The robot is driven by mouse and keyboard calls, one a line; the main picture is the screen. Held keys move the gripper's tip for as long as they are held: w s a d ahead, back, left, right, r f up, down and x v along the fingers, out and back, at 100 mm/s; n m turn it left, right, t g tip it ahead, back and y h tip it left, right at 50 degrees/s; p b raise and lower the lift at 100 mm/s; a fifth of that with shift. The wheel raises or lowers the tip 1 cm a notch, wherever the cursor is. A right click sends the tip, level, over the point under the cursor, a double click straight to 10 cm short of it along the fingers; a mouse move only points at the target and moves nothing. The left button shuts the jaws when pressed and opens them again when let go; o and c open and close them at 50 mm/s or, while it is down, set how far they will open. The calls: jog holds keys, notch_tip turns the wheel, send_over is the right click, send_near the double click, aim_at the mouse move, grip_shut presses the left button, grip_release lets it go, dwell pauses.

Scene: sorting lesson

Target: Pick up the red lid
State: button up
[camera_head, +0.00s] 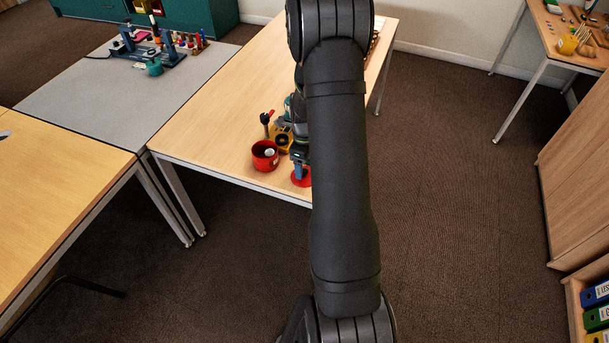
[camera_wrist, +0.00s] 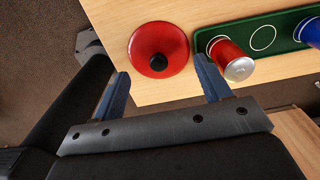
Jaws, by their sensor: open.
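The red lid (camera_wrist: 147,38) is a round red disc with a black knob (camera_wrist: 158,62), lying on the wooden table near its edge in the wrist view. In the head view the lid (camera_head: 299,181) shows as a red patch near the table's front edge, partly hidden by my arm. My gripper (camera_wrist: 162,66) is open and empty. Its two blue fingers show left and right of the knob, pointing toward the lid; I cannot tell how far above it they are. In the head view my gripper (camera_head: 300,168) is just above the lid, largely hidden.
A green board (camera_wrist: 290,28) holds a red can (camera_wrist: 221,52) close to the right finger, a white-outlined empty circle and a blue piece (camera_wrist: 312,32). A red pot (camera_head: 264,162) stands left of my gripper. A yellow object (camera_head: 283,143) is behind it. The table's left part is clear.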

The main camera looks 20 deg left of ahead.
jog(key=shift+s+f, duration=0.1)
jog(key=shift+f, duration=1.8)
jog(key=shift+d, duration=0.1)
jog(key=c, duration=1)
jog(key=shift+s, duration=0.1)
